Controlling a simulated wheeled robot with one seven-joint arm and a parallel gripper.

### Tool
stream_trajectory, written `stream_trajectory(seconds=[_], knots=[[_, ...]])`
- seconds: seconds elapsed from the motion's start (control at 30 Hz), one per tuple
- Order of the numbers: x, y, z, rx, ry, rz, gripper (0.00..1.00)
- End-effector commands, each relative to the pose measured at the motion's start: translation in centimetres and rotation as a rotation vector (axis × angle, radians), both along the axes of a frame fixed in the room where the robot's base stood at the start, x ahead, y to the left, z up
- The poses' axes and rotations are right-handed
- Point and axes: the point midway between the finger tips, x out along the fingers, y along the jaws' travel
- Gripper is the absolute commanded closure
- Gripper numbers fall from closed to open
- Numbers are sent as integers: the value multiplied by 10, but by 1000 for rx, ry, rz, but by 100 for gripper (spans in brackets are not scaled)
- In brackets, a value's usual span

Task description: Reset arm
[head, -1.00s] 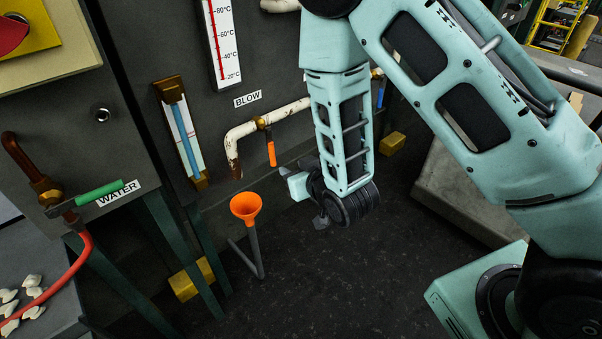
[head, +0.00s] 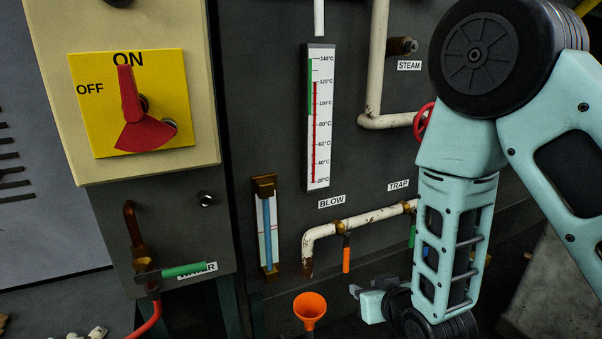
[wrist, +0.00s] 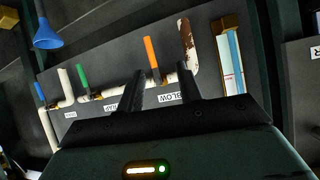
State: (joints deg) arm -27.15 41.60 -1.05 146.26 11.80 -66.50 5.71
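My gripper (head: 355,291) is low in the head view, at the end of my bent, hanging arm, right of the orange funnel. In the wrist view my gripper (wrist: 160,88) has two dark fingers apart with nothing between them. The orange blow valve handle (head: 346,254) hangs down from its white pipe, above and left of my gripper. It also shows in the wrist view (wrist: 151,52), beyond the fingertips and apart from them. My forearm hides part of the trap pipe.
The orange funnel (head: 310,306) stands close left of my gripper. A blue funnel (wrist: 47,36) shows in the wrist view. The red switch (head: 131,100) points to ON. The green water handle (head: 184,271) lies level. A thermometer (head: 319,150) and sight gauge (head: 268,230) are on the panel.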

Motion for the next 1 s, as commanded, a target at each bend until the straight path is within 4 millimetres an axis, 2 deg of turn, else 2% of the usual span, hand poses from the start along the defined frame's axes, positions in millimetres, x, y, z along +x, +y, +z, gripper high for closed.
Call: stream_trajectory(seconds=[0.03, 0.17, 0.3, 0.4, 0.53, 0.7, 0.83, 1.0], knots=[[-5, 10, 16, 10, 48, 18, 64], [-31, 34, 38, 4, 224, 88, 64], [-71, 53, 68, -35, 400, 180, 64], [-105, 59, 92, -85, 516, 254, 64], [-152, 58, 124, -179, 658, 345, 64], [-207, 41, 161, -315, 805, 427, 64], [-234, 29, 177, -392, 873, 456, 64], [-246, 22, 184, -430, 908, 468, 64]])
